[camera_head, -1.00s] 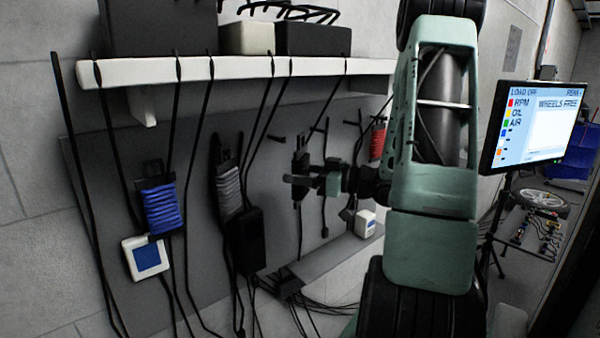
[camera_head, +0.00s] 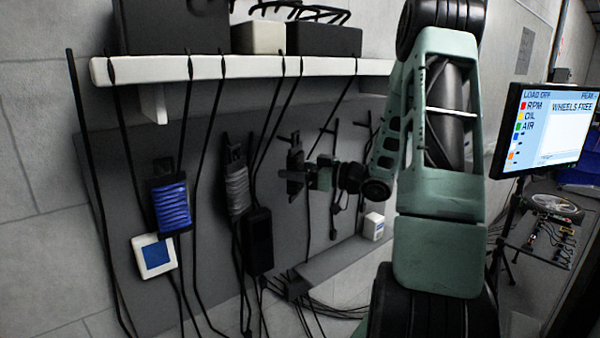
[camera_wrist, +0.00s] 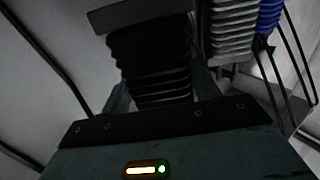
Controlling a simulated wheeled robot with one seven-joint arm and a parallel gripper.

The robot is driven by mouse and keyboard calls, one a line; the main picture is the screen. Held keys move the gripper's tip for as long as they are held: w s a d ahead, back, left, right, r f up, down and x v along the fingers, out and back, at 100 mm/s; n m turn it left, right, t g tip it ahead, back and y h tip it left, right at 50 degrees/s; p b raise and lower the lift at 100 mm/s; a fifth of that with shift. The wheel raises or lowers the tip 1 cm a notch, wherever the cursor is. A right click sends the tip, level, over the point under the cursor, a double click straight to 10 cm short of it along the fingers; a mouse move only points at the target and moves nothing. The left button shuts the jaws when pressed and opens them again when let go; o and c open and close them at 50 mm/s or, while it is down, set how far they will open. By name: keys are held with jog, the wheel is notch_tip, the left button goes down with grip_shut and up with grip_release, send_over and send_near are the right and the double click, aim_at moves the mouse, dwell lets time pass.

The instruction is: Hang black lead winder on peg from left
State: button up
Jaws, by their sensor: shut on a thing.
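The black lead winder (camera_wrist: 150,65) is held upright in front of my gripper in the wrist view, with dark cord wound in stacked turns. In the head view the black winder (camera_head: 295,165) is small and dark at the tip of my gripper (camera_head: 308,177), close to the grey wall board. My gripper is shut on it; its jaws (camera_wrist: 160,125) cover the winder's lower end in the wrist view. A peg (camera_head: 284,138) shows at the board just above the winder. Whether the winder touches a peg cannot be told.
A grey winder (camera_head: 237,188) and a blue winder (camera_head: 170,205) hang to the left. Black cables drape from the white shelf (camera_head: 230,68) in front of the board. A black box (camera_head: 258,242) and a white-blue box (camera_head: 154,256) hang lower. A monitor (camera_head: 545,128) stands right.

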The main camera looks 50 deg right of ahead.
jog(key=shift+w+d+f, duration=0.1)
jog(key=shift+w+d, duration=0.05)
jog(key=shift+w, duration=0.45)
jog(key=shift+w+d, duration=0.15)
jog(key=shift+w, duration=0.45)
jog(key=shift+w+f+b, duration=0.2)
jog(key=shift+w+b, duration=0.05)
jog(key=shift+b, duration=0.1)
jog(key=shift+w+f, duration=0.1)
jog(key=o, duration=1)
jog(key=shift+o, duration=0.8)
jog(key=shift+s+d+f+b, duration=0.25)
jog(key=shift+s+b, duration=0.25)
jog(key=shift+b, duration=0.05)
jog(key=shift+o, duration=0.2)
jog(key=b+v, duration=0.5)
jog(key=v, duration=1.1)
jog(key=shift+s+r+b, duration=0.3)
jog(key=shift+s+b, duration=0.05)
jog(key=shift+s, duration=0.05)
